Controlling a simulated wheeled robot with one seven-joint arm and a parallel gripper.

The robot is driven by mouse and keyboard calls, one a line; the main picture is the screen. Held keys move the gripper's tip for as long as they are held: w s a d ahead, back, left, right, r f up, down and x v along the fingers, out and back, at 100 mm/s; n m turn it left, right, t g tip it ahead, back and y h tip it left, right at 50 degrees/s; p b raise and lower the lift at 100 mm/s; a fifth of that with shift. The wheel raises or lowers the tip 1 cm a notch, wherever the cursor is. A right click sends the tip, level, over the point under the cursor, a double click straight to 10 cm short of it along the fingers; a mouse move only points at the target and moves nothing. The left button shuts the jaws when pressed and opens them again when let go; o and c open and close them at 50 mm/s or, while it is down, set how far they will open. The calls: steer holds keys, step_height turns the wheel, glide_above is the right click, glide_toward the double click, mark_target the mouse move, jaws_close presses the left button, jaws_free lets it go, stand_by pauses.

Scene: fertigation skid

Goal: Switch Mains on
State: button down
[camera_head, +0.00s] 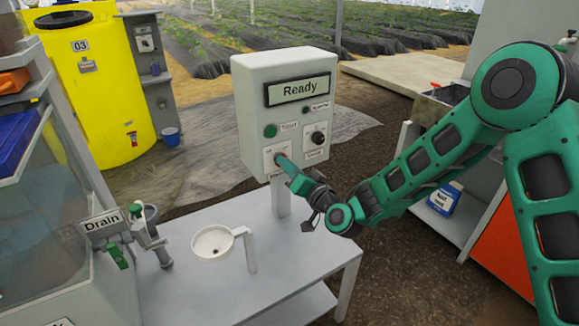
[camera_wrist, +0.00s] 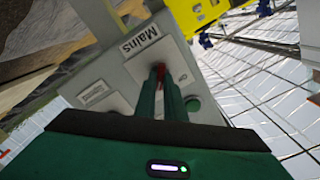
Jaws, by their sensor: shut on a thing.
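The grey control box (camera_head: 254,130) stands on a post at the bench and its display (camera_head: 298,89) reads "Ready". The Mains switch plate (camera_head: 269,157) is at the lower left of its face. My gripper (camera_head: 282,160) reaches it from the lower right and covers most of the switch. In the wrist view, the red switch handle (camera_wrist: 160,72) is between the two green fingers of my gripper (camera_wrist: 160,84), which are shut on it. The "Mains" label (camera_wrist: 140,42) is beside it. The handle's exact setting is hard to tell.
On the box are a green button (camera_head: 270,131) and a black knob (camera_head: 318,138). A yellow tank (camera_head: 88,105) stands behind left.

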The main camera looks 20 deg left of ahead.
steer(key=shift+w+d+r+m, duration=0.15)
steer(key=shift+w+m, duration=0.15)
steer(key=shift+m, duration=0.4)
steer(key=c, duration=1.8)
jaws_free()
steer(key=shift+c, duration=0.2)
steer(key=shift+s, duration=0.15)
steer(key=v, duration=1)
steer(key=shift+d, duration=0.15)
steer(key=shift+s, duration=0.1)
